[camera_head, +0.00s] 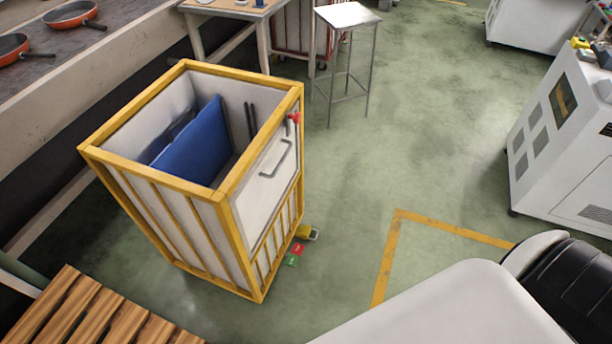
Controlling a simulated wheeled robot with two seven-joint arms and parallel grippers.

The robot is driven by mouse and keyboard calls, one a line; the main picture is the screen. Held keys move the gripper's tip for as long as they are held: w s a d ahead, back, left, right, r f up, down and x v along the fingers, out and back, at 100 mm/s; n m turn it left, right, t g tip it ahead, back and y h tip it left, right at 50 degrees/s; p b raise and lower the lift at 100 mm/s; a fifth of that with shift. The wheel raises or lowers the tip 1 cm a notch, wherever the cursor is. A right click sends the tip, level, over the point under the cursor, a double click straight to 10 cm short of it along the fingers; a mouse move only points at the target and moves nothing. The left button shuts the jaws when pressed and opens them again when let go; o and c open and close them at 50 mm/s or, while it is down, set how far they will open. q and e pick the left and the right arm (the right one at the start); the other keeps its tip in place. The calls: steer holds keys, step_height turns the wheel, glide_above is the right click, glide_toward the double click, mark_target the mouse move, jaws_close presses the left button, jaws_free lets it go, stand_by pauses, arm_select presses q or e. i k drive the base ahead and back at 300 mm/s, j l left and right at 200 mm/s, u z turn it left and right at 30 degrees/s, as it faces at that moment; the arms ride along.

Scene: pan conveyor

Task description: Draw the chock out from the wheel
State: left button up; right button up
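A yellow and dark block (308,233), which looks like the chock, lies on the green floor at the right foot of a yellow-framed cart (244,203). It is small in view, and its contact with a wheel cannot be made out. The cart's wheels are hidden under its frame. A small red piece (297,248) and a green piece (292,261) lie beside the block, close to the cart's lower edge. Neither of my grippers is in view. A white and black part of my own body fills the lower right corner.
The cart holds blue panels (193,143) and has a grey handle (275,159). A wooden slatted pallet (82,318) is at the lower left. A conveyor with orange pans (70,14) runs upper left. A metal stool (346,15) stands behind.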

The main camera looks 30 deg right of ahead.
mark_target(302, 232)
steer(key=z, duration=0.85)
steer(key=i+l, duration=0.15)
steer(key=u, duration=0.05)
